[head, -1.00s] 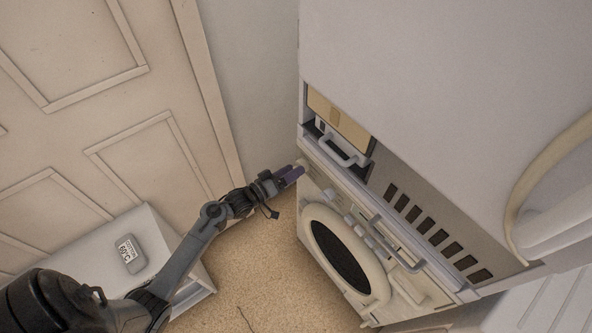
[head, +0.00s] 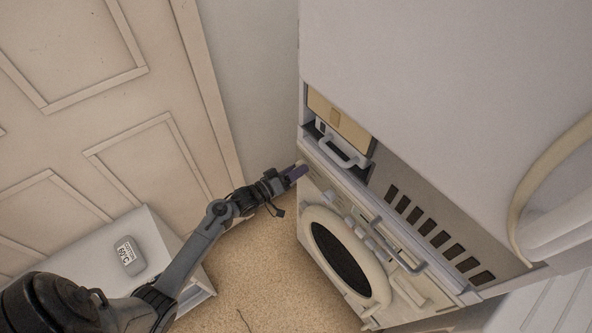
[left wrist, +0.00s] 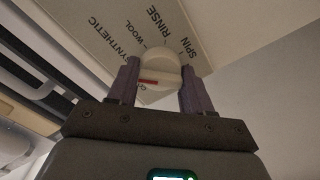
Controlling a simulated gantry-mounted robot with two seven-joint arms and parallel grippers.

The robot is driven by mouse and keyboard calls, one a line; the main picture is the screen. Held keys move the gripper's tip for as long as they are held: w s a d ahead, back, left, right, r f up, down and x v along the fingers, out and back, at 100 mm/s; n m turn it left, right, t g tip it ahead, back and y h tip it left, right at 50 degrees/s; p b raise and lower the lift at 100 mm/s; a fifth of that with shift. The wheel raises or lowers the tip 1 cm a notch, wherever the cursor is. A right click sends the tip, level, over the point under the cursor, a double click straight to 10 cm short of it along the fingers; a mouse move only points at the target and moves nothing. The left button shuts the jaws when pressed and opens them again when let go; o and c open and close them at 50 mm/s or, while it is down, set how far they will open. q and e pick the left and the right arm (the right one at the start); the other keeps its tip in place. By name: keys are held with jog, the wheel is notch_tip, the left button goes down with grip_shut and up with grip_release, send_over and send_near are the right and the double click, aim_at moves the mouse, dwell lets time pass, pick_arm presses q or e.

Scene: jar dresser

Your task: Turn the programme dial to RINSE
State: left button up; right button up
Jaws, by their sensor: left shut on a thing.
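The washing machine (head: 312,222) stands under the large white unit, its round door facing me. In the left wrist view its cream panel (left wrist: 112,12) carries a round pale programme dial (left wrist: 162,66) with a red mark. The labels SYNTHETIC, WOOL, RINSE and SPIN run in an arc around it. The red mark is on the dial's left side, away from RINSE, near a label mostly hidden by a finger. My left gripper (head: 297,173) is at the panel's left end; its purple fingers (left wrist: 160,88) are shut on the dial from both sides. My right gripper is not in view.
A tan box-like thing with a grey handle (head: 338,150) sits in the recess above the machine. A low white cabinet (head: 165,240) with a small 60°C display (head: 129,255) stands at the left. Open floor (head: 250,285) lies between.

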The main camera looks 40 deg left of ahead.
pick_arm(q)
jog(key=shift+m+p, duration=0.3)
jog(key=shift+m, duration=0.1)
jog(key=m+p, duration=0.1)
jog(key=m, duration=0.1)
jog(key=shift+r+m, duration=0.1)
jog(key=shift+m, duration=0.3)
jog(key=m+p, duration=0.1)
jog(key=m, duration=0.3)
jog(key=shift+m+p, duration=0.3)
jog(key=shift+p, duration=0.1)
jog(key=m+p, duration=0.1)
jog(key=m, duration=0.3)
jog(key=shift+m, duration=0.3)
jog(key=m, duration=0.4)
jog(key=shift+m, duration=0.4)
jog(key=o, duration=1)
jog(key=shift+o, duration=0.2)
jog(key=shift+p, duration=0.3)
